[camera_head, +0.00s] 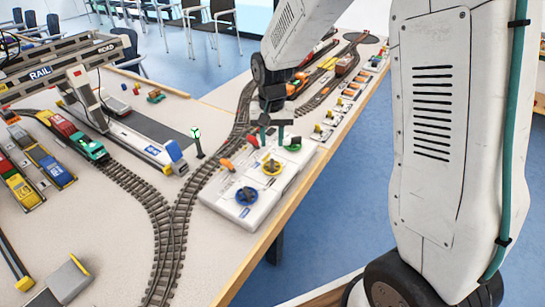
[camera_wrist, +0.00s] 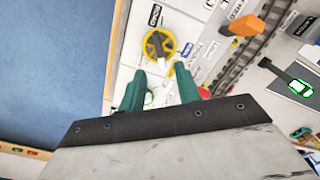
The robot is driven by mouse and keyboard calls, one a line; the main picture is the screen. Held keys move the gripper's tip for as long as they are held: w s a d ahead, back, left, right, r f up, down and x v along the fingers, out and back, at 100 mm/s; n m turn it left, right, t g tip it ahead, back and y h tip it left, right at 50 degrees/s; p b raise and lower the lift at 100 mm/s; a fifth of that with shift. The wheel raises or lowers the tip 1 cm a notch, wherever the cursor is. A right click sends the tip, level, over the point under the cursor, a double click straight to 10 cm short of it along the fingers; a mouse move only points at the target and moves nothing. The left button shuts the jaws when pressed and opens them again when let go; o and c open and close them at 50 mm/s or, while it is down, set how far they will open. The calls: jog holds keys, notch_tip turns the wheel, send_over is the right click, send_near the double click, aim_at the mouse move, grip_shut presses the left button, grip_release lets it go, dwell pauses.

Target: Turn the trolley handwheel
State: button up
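A white control panel (camera_head: 222,207) stands at the table's right edge. It carries a blue handwheel (camera_head: 246,196) at the near end, a yellow handwheel (camera_head: 271,168) in the middle and a green handwheel (camera_head: 293,145) at the far end. I cannot read which label says trolley. My gripper (camera_head: 271,142) hangs above the panel's far part, near the yellow and green wheels. In the wrist view the teal fingers (camera_wrist: 160,70) are spread apart, with nothing held. The yellow wheel (camera_wrist: 158,43) lies beyond their tips there, apparently untouched. My gripper partly hides the panel below.
A gantry crane marked RAIL (camera_head: 41,74) and toy wagons (camera_head: 92,148) stand further left. Open blue floor (camera_head: 365,205) lies right of the table.

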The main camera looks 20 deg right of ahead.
aim_at(272, 160)
notch_tip(272, 160, down, 8)
jog(key=shift+r, duration=0.25)
grip_shut()
